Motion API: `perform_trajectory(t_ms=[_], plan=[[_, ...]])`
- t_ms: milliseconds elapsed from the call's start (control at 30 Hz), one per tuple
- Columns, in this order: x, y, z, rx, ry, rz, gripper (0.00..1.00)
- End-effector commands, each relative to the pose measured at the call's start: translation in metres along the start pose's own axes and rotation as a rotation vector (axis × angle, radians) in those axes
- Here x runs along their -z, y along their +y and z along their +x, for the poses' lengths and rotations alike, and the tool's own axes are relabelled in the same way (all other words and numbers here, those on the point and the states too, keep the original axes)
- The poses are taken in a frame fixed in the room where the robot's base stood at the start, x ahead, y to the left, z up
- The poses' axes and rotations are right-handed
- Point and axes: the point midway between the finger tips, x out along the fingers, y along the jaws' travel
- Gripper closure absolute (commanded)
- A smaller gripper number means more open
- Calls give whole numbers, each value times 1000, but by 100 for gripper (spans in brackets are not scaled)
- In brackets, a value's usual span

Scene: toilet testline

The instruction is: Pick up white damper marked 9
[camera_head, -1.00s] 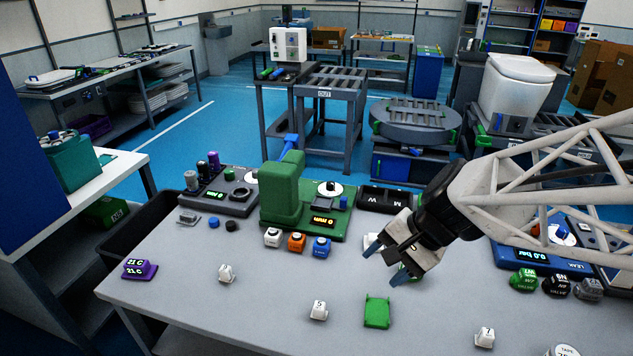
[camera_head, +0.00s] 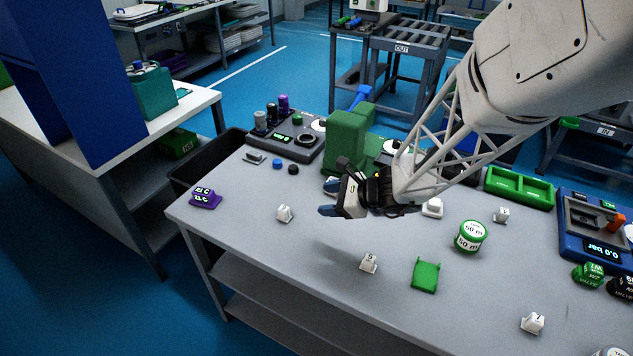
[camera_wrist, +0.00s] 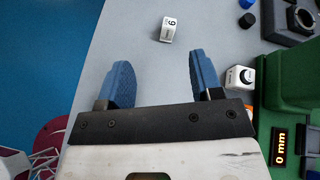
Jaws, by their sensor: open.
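A small white damper (camera_head: 285,213) stands on the grey table, toward its left part, in the head view. In the wrist view the white damper (camera_wrist: 168,30) shows a black digit that reads as 9, turned sideways. It lies beyond my fingertips, roughly between their lines. My gripper (camera_head: 328,199) is above the table, to the right of this damper. Its two blue fingers are apart and empty in the wrist view (camera_wrist: 157,75). Nothing touches the damper.
A purple block (camera_head: 205,197) is at the left edge. A green press (camera_head: 347,140) stands behind my gripper. Table around the damper is clear.

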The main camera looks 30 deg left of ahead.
Motion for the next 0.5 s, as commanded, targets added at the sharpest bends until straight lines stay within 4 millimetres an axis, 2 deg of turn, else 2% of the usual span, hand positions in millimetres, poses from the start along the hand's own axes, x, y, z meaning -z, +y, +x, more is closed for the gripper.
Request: perform_trajectory(t_ms=[33,100,300,500], plan=[[6,-1,18,7,-11,43,40],[12,-3,39,27,-27,103,40],[32,-6,92,76,-58,253,40],[43,-6,119,105,-72,335,40]])
